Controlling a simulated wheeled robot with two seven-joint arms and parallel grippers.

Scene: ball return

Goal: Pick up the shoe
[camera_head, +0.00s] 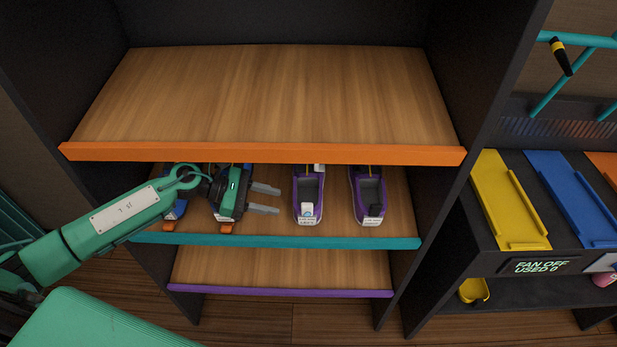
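Two purple and white shoes stand on the middle shelf (270,227). The left purple shoe (308,197) and the right purple shoe (369,197) are side by side, with a gap between them. A blue and orange shoe (174,209) is at the left end, partly covered by my arm. Another orange-edged piece shows under my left gripper, mostly hidden. My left gripper (265,198) reaches in over the middle shelf, fingers pointing right. Its fingers are apart with nothing between them, just left of the left purple shoe. My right gripper is not in view.
The upper shelf has an orange front edge (262,153) above the shoes and is empty. The lowest shelf (280,268), edged in purple, looks empty. Dark side walls close in the rack.

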